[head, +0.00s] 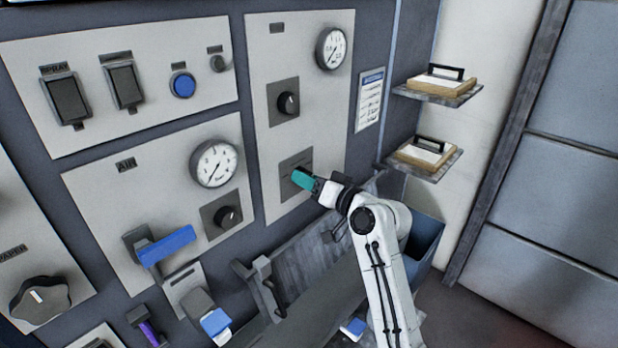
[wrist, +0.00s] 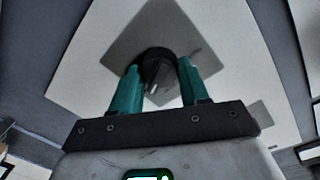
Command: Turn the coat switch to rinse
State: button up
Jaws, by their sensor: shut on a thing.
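A black rotary switch (wrist: 158,68) on a grey square plate shows in the wrist view, between my two teal fingers. My gripper (wrist: 160,84) is shut on it, one finger on each side. In the head view my gripper (head: 302,181) is at the lower square plate (head: 296,164) of the tall right panel and hides the knob there. No readable label marks this switch as coat, and its rinse mark cannot be made out. Which way its pointer faces is not clear.
Another black knob (head: 288,103) and a gauge (head: 331,48) sit above on the same panel. A blue-handled lever (head: 167,246) sticks out at the lower left. Two shelves (head: 440,93) with trays are on the right, above a blue bin (head: 424,243).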

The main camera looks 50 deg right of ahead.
dwell(0.5)
jog(key=o, duration=1.1)
jog(key=shift+c, duration=0.2)
jog(key=s+b, duration=0.2)
jog(key=s, duration=0.8)
jog(key=shift+s+r+b, duration=0.25)
jog(key=shift+s+b, duration=0.1)
